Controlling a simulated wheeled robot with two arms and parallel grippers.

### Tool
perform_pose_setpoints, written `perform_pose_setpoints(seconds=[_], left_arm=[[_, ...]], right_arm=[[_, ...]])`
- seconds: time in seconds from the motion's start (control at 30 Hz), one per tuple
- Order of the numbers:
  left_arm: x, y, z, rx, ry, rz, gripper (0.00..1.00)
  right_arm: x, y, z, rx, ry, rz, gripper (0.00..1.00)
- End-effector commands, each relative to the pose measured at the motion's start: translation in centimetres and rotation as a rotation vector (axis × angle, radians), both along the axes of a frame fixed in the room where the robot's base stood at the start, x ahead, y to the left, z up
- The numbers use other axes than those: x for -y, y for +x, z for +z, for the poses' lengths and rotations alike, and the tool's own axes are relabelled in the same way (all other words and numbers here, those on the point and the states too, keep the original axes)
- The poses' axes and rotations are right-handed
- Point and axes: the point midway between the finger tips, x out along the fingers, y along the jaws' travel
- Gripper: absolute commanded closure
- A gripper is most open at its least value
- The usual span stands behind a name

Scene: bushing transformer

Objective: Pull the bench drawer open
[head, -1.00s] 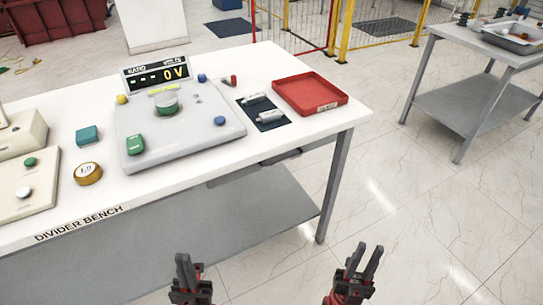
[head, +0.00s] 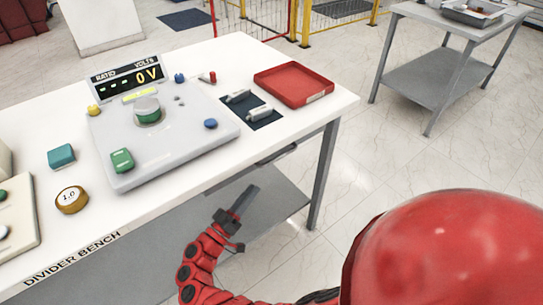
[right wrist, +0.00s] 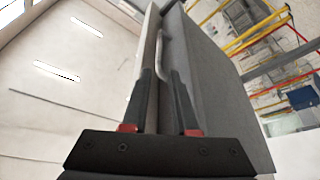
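The bench drawer (head: 225,182) is a grey front under the right end of the white bench top. It appears shut. Its bar handle (head: 277,155) shows just below the bench edge. My right gripper (head: 250,192) is below and to the left of the handle in the head view, pointing up toward the bench. In the right wrist view, my right gripper (right wrist: 162,75) has its fingers apart, with the handle (right wrist: 166,50) ahead of and between the tips. I cannot tell whether they touch. My left gripper is not in view.
The white divider bench (head: 190,165) carries a ratio meter (head: 125,75), a red tray (head: 293,84) and small parts. A bench leg (head: 325,175) stands right of the handle. A lower shelf (head: 285,200) lies beneath. Open floor lies to the right, before a grey side table (head: 440,80).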

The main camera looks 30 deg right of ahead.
Motion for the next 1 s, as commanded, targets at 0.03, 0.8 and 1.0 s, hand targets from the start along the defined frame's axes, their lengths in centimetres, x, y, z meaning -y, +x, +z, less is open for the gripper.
perform_pose_setpoints(seconds=[0.03, 0.8, 1.0], left_arm=[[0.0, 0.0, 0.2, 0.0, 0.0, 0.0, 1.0], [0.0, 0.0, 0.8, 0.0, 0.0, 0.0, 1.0], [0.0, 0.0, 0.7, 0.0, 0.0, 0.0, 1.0]], right_arm=[[1.2, 0.2, 0.6, 0.004, -0.002, -0.006, 0.73], [12.5, 4.1, 4.3, 0.001, -0.001, 0.002, 0.73], [12.5, 4.1, 4.4, 0.001, -0.001, 0.001, 0.73]])
